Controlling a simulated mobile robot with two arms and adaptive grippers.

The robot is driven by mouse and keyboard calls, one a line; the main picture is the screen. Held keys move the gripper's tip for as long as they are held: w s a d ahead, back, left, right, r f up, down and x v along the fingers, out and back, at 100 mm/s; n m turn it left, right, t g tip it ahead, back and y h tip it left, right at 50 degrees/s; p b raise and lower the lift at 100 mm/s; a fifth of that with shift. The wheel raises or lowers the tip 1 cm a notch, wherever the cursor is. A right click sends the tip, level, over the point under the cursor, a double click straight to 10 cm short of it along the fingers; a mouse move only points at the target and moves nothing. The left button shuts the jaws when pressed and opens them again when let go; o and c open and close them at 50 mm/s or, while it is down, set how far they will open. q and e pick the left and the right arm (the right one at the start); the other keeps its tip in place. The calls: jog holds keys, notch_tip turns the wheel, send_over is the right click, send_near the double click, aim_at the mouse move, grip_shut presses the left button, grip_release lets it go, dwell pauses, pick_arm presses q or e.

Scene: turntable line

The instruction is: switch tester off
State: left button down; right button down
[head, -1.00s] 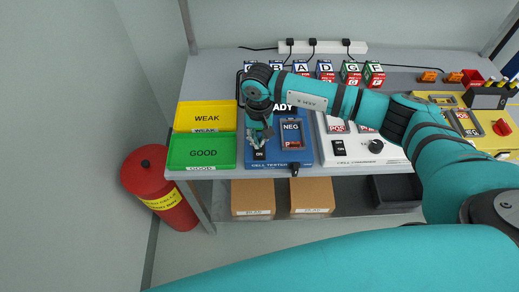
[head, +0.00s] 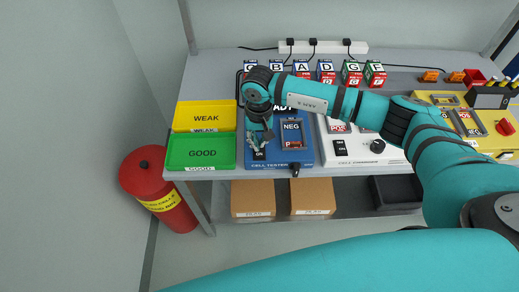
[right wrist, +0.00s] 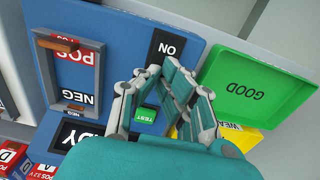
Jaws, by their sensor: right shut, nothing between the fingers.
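The blue cell tester (head: 303,159) stands on the bench, with its display partly hidden by my right arm; the letters "DY" show in the right wrist view. Its black rocker switch (head: 259,154), marked ON, is at the front left of the tester; it also shows in the right wrist view (right wrist: 167,45). The green TEST button (right wrist: 146,114) lies beside the fingers. My left gripper is not in view.
Left of the tester are the green GOOD tray (head: 181,163) and the yellow WEAK tray (head: 179,123). The white cell charger (head: 347,160) stands close on the right. Several labelled cells line the back. A red bin (head: 143,172) stands on the floor at left.

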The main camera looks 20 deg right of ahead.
jog(key=shift+f, duration=0.3)
jog(key=shift+s+r, duration=0.1)
jog(key=shift+r, duration=0.85)
jog(key=shift+r+p, duration=1.15)
jog(key=shift+r, duration=1.45)
